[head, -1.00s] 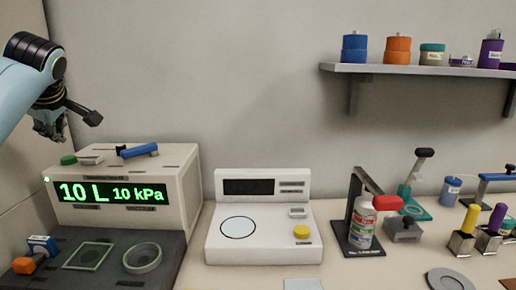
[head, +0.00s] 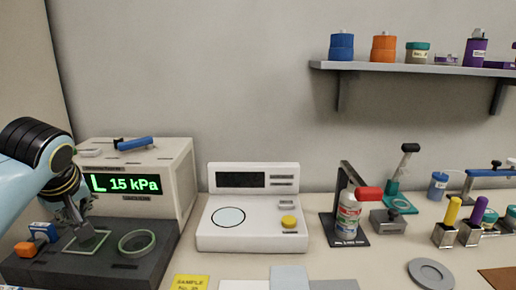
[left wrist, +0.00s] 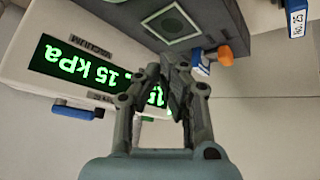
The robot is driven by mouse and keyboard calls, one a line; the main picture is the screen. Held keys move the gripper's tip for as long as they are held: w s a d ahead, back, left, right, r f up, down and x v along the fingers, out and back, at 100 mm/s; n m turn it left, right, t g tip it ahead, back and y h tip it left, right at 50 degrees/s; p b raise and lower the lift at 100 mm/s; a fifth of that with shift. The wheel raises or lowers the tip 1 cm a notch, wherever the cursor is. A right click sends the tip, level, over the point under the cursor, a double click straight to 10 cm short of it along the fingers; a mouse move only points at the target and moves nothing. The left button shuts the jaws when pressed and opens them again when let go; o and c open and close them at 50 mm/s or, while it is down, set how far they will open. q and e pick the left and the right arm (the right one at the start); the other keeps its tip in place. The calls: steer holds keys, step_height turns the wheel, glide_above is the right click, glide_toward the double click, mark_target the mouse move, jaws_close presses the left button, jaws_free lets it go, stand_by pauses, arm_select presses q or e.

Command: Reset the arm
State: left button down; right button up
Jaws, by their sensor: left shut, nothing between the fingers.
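My left arm comes in from the left in the head view. Its gripper (head: 80,232) is in front of the particle classifier (head: 165,190), low over the dark base (head: 150,262). In the left wrist view the gripper (left wrist: 172,62) is shut with nothing between its fingers. The green display (left wrist: 75,65) reads 15 kPa and is partly hidden by my arm in the head view. A blue lever (head: 134,143) lies on top of the machine. A square frame (head: 92,243) and a round ring (head: 137,243) lie on the base. My right gripper is not in view.
An orange knob (head: 25,249) and a blue-white box (head: 42,230) sit at the base's left. A white scale (head: 250,215) stands to the right. A bottle (head: 348,216) in a stand is further right. The shelf (head: 420,68) holds containers.

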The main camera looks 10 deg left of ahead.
arm_select(q)
steer(key=s+d+f+m+g+h, duration=0.1)
steer(key=s+d+f+m, duration=0.25)
steer(key=s, duration=0.55)
steer(key=s+d+f+m+h, duration=0.1)
steer(key=s+d+f+m, duration=0.1)
steer(key=s+d+m, duration=0.45)
steer(key=s+d+f+m+g+h, duration=0.1)
steer(key=s+d+f+h, duration=0.15)
steer(key=s, duration=0.85)
step_height(320, 180, down, 28)
steer(key=s+a+g+b, duration=0.1)
steer(key=s+g+b, duration=0.1)
steer(key=b, duration=0.1)
steer(key=s+a+f+g+b, duration=0.1)
steer(key=s+f, duration=1.7)
steer(key=shift+a+f+y+b, duration=0.25)
steer(key=shift+f+y+b, duration=0.1)
steer(key=shift+s, duration=0.1)
